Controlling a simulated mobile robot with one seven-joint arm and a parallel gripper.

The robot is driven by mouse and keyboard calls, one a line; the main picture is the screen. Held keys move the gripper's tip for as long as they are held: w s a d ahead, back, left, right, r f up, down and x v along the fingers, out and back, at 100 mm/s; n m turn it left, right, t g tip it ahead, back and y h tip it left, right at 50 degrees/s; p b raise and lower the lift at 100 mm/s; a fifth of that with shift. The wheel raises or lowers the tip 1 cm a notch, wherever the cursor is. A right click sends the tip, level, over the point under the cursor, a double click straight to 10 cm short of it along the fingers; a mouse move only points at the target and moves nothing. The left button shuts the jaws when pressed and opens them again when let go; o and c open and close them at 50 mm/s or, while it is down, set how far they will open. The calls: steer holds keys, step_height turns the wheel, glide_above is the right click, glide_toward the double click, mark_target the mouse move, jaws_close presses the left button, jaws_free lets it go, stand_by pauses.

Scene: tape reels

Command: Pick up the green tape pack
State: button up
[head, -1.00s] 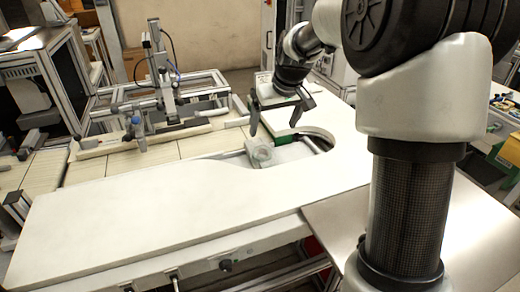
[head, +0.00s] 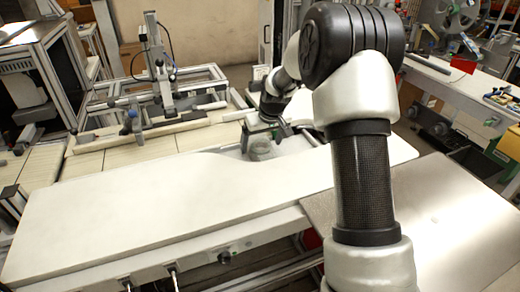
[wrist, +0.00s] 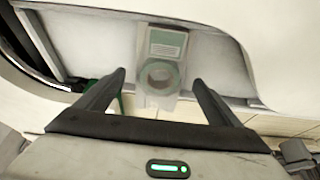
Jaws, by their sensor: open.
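The green tape pack (wrist: 162,58) is a clear pack holding a ring-shaped roll, with a pale label edged in green. In the wrist view it lies on a light surface inside the table's cut-out, between and beyond my fingertips. My gripper (wrist: 159,78) is open, one finger on each side of the pack's line, with nothing held.
The white tabletop (head: 150,215) is bare around the recess. A metal frame fixture (head: 165,100) stands behind to the left. A grey metal sheet (head: 450,220) lies at the right. A green object (wrist: 115,103) shows beside the left finger in the wrist view.

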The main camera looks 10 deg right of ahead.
steer(key=shift+x, duration=0.85)
steer(key=shift+c, duration=0.5)
steer(key=c, duration=1.2)
steer(key=shift+r, duration=0.1)
